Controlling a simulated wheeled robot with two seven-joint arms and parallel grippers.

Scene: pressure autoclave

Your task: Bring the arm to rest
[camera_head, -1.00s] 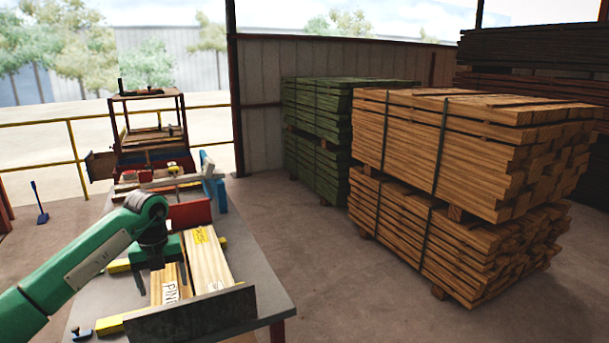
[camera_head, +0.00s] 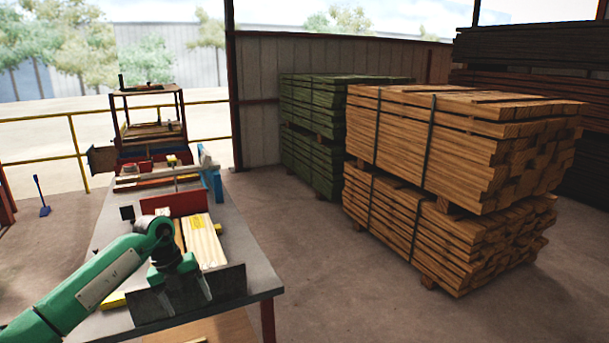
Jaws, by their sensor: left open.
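My green left arm comes in from the lower left. Its dark gripper (camera_head: 186,289) is at the near end of the grey table (camera_head: 262,280), in front of or over a dark upright plate (camera_head: 230,281). The gripper is open, and I see nothing held in it; its fingertips are hard to make out against the plate. Pale wooden boards (camera_head: 205,243) with a yellow label lie on the table behind the gripper, partly hidden by my wrist. My right gripper is not in view.
A red block (camera_head: 175,203) and a blue post (camera_head: 217,187) stand further along the table. A shelf rack (camera_head: 150,125) is behind it. Large timber stacks (camera_head: 440,150) stand at the right. The floor (camera_head: 300,240) between table and stacks is clear.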

